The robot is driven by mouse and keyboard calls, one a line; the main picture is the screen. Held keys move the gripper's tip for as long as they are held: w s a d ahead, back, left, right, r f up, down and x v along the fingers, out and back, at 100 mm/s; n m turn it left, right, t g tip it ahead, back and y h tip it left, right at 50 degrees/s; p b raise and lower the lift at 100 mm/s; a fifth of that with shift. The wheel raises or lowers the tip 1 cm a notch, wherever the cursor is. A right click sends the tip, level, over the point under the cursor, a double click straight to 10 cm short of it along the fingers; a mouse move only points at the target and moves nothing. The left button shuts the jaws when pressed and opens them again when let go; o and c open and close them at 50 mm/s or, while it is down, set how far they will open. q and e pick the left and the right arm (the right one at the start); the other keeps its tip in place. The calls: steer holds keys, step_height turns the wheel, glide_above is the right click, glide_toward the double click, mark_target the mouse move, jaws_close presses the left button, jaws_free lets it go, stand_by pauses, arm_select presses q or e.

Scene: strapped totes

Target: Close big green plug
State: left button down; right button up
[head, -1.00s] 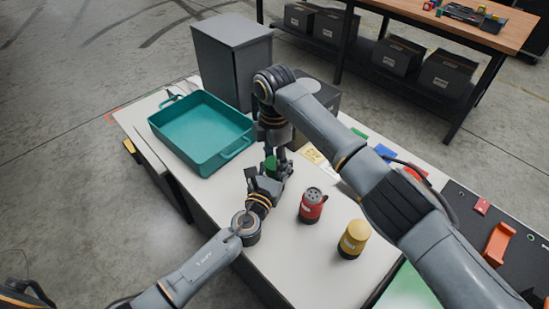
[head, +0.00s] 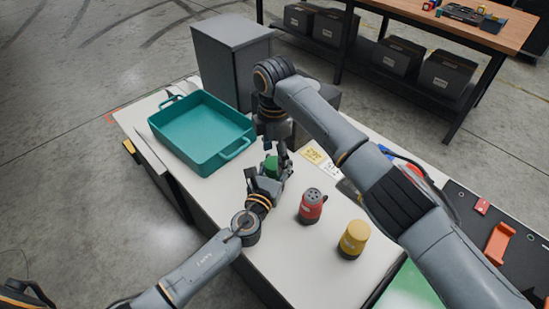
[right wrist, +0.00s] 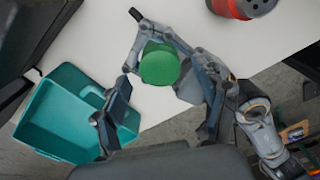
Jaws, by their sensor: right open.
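The big green plug (head: 271,166) is above the white table, between my two grippers, and partly hidden in the head view. In the right wrist view its round green end (right wrist: 160,64) faces the camera. My left gripper (head: 270,183) comes in from the front left and is shut on the green plug's sides. My right gripper (head: 282,160) reaches down from above, beside the plug. In the right wrist view my right gripper (right wrist: 162,108) is open, its fingers spread, with the green end showing beyond the space between them. I cannot tell whether it touches the plug.
A red piece (head: 312,205) and a yellow piece (head: 354,239) stand on the white table (head: 290,262) to the right. A teal tote (head: 203,160) is at the left. A grey box (head: 232,65) stands behind. The table's front middle is clear.

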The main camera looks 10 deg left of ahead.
step_height(320, 180, up, 3)
steer(key=shift+f, duration=0.15)
steer(key=shift+c, duration=0.4)
steer(key=r+n, duration=0.1)
steer(key=n, duration=0.1)
steer(key=r+n, duration=0.1)
steer(key=shift+w+a+n, duration=0.15)
steer(key=shift+a+n, duration=0.05)
steer(key=shift+n, duration=0.2)
steer(key=n, duration=0.2)
steer(key=r+n, duration=0.1)
steer(key=n, duration=0.1)
steer(key=shift+d+r+n, duration=0.2)
steer(key=shift+n, duration=0.2)
steer(key=shift+f, duration=4)
